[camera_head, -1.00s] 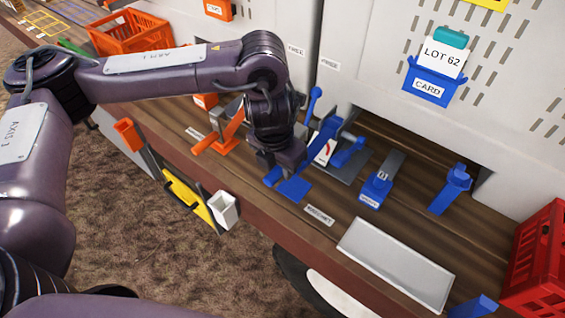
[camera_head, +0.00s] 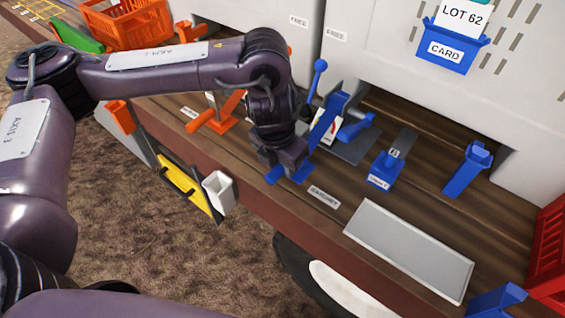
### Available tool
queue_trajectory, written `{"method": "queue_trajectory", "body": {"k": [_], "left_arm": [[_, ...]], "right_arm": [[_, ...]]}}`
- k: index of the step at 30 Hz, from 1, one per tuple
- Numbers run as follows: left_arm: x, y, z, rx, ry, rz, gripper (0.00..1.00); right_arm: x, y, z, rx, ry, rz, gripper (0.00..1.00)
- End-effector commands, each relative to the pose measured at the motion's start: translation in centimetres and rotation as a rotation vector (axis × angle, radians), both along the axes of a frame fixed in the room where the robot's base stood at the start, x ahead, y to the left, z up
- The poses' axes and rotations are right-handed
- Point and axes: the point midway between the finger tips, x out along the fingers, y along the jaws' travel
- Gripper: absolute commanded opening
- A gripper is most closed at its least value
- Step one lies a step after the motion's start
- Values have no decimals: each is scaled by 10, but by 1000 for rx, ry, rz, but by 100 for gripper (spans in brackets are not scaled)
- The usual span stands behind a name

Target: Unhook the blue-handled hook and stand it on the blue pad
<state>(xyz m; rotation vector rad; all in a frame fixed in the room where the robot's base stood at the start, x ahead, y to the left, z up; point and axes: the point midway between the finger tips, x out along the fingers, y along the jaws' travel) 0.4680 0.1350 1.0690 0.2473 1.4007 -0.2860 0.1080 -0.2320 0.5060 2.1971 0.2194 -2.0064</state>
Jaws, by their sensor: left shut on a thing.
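My left gripper (camera_head: 284,166) points down near the front edge of the wooden bench and is shut on the blue-handled hook. The jaws and wrist hide nearly all of the hook; a small blue piece (camera_head: 273,177) shows at the left of the fingers, and I cannot tell whether it is the handle or pad. The blue pad (camera_head: 304,174) shows flat on the bench at the right of the fingers, partly covered by them. Whether the hook touches the pad is hidden. My right gripper is out of view.
Right behind the gripper stand a blue angled stand (camera_head: 326,121) and a ball-topped blue lever (camera_head: 319,68). An orange stand (camera_head: 218,118) is to the left. A grey tray (camera_head: 408,249) lies to the right. A white cup (camera_head: 219,192) hangs at the front edge.

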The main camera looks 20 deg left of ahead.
Motion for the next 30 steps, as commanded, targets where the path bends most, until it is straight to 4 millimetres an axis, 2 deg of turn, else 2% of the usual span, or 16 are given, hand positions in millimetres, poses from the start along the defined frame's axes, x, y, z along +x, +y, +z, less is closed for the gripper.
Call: {"method": "queue_trajectory", "body": {"k": [11, 12, 17, 25, 30], "left_arm": [[0, 0, -3, -1, -2, 0, 0], [0, 0, -3, -1, -2, 0, 27], [0, 0, -3, 0, -1, 0, 48], [0, 0, -3, 0, 0, 0, 48], [-1, 1, 11, 0, -5, -2, 48]], "right_arm": [[0, 0, -4, 0, 1, 0, 36], [0, 0, -4, 0, 1, 0, 36], [0, 0, -4, 0, 1, 0, 36], [0, 2, -4, 2, 0, -1, 36], [0, 3, -3, 3, 1, -2, 36]]}}
